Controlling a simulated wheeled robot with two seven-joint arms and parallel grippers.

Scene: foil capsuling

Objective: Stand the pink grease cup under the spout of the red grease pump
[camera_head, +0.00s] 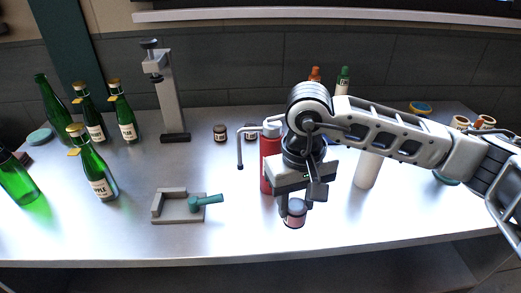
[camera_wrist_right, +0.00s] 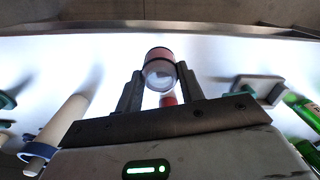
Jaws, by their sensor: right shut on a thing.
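The red grease pump (camera_head: 267,175) stands on the bench. Its grey spout (camera_head: 240,150) reaches left and bends down, and the bench under its tip is bare. My right gripper (camera_head: 294,203) is shut on the pink grease cup (camera_head: 295,217), in front and to the right of the pump. The right wrist view shows the cup (camera_wrist_right: 160,66) between both fingers, with a bit of the red pump (camera_wrist_right: 169,101) showing beyond the gripper body. I cannot tell whether the cup touches the bench. My right arm hides part of the pump. My left gripper is not in view.
A grey fixture with a teal handle (camera_head: 207,200) lies left of the pump. A white cylinder (camera_head: 367,170) stands to the right. The front bench strip is clear.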

